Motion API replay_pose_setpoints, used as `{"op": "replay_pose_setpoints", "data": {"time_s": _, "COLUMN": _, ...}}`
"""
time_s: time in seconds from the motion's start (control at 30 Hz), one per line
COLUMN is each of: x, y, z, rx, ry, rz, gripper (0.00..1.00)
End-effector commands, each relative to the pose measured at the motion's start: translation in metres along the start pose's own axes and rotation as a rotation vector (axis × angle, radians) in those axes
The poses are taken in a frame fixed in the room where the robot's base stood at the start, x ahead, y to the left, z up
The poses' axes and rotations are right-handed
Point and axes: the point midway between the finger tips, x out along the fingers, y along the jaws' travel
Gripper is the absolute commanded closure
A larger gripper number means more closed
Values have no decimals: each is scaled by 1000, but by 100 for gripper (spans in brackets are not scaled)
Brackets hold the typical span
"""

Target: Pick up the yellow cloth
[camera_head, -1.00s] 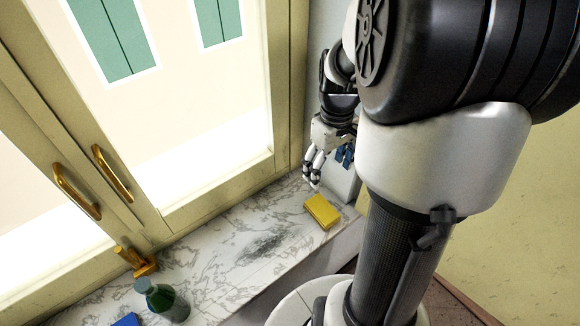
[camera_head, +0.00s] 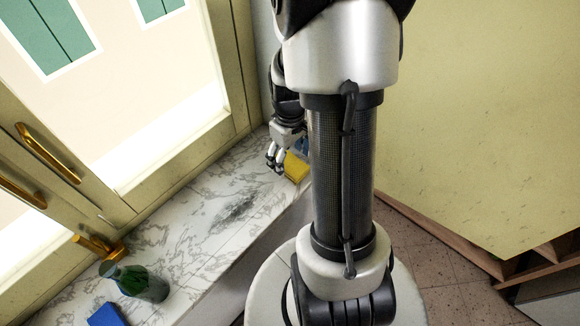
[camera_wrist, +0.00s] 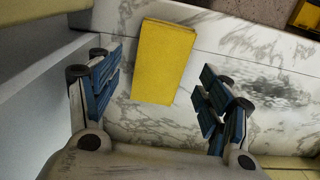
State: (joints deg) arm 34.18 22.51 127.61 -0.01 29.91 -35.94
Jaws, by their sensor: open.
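The yellow cloth (camera_wrist: 163,62) looks like a folded rectangular block lying on the marble sill. In the head view the yellow cloth (camera_head: 296,167) is partly hidden by my gripper and arm. My gripper (camera_head: 277,166) is low over the sill, at the cloth's left edge in that view. In the wrist view my gripper (camera_wrist: 160,100) is open, with blue pads on its fingers. The cloth shows between and beyond the two fingers, nearer the left one. Nothing is held.
The marble sill (camera_head: 190,222) carries a dark smudge (camera_head: 236,212), a green bottle (camera_head: 138,282) and a blue block (camera_head: 107,315) to the left. A window with brass handles (camera_head: 47,152) stands behind. A pale wall (camera_wrist: 40,90) rises left in the wrist view.

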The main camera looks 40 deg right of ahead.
Motion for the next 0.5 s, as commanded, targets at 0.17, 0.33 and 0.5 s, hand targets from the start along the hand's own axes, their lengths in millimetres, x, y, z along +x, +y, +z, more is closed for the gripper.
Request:
{"op": "replay_pose_setpoints", "data": {"time_s": 0.17, "x": 24, "y": 0, "z": 0, "rx": 0, "ry": -1, "rz": 0, "gripper": 28}}
{"op": "replay_pose_setpoints", "data": {"time_s": 0.33, "x": 25, "y": 0, "z": 0, "rx": 0, "ry": 1, "rz": 1, "gripper": 28}}
{"op": "replay_pose_setpoints", "data": {"time_s": 0.5, "x": 25, "y": 0, "z": 0, "rx": 0, "ry": 1, "rz": 1, "gripper": 33}}
